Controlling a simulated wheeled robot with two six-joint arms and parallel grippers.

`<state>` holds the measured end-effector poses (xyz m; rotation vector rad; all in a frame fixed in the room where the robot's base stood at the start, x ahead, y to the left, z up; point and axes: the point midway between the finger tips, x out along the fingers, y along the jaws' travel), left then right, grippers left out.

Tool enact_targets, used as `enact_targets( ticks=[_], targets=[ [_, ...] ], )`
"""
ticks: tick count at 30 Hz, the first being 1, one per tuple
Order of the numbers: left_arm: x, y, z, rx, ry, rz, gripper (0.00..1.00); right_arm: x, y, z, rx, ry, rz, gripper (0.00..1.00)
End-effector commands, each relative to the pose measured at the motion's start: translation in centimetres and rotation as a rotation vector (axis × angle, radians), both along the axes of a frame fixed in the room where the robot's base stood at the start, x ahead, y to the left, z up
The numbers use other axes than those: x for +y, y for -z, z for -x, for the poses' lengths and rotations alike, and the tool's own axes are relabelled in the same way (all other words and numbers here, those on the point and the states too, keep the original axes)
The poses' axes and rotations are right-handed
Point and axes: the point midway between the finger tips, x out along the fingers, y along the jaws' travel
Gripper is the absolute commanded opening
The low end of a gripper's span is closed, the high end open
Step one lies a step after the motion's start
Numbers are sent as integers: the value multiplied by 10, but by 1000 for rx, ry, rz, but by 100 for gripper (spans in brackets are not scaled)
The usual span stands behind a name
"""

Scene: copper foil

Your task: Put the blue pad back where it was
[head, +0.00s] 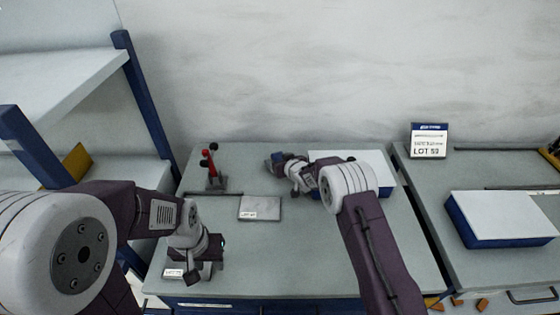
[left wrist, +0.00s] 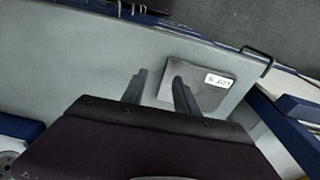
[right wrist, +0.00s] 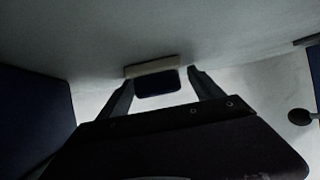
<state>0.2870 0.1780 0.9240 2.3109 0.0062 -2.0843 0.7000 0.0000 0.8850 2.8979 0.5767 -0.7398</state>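The blue pad (right wrist: 157,86) shows as a small dark blue block with a beige strip along one side, ahead of my right gripper (right wrist: 160,76). In the right wrist view it lies between the fingertips, with a gap by the right finger. In the head view a small blue patch (head: 278,157) shows at that gripper (head: 272,163), low over the back of the middle table. My right gripper is open. My left gripper (head: 208,277) is low at the table's front left. Its fingers (left wrist: 158,78) are apart with nothing held between them.
A grey labelled plate (head: 262,205) lies mid-table, left of my right arm. A red and black clamp (head: 211,168) stands at the back left. A white-topped blue box (head: 385,188) is partly behind my right arm. Another such box (head: 505,215) is on the right table.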

Motion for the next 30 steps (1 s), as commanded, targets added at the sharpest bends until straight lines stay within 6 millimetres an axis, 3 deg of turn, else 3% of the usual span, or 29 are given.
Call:
enact_targets(
  ticks=[11, 30],
  targets=[
    [0, -3, 0, 0, 0, 0, 36, -3, -9, 6, -1, 0, 0, 76],
    [0, 0, 0, 0, 0, 0, 36, -37, -57, 89, -1, 1, 0, 76]
  ],
)
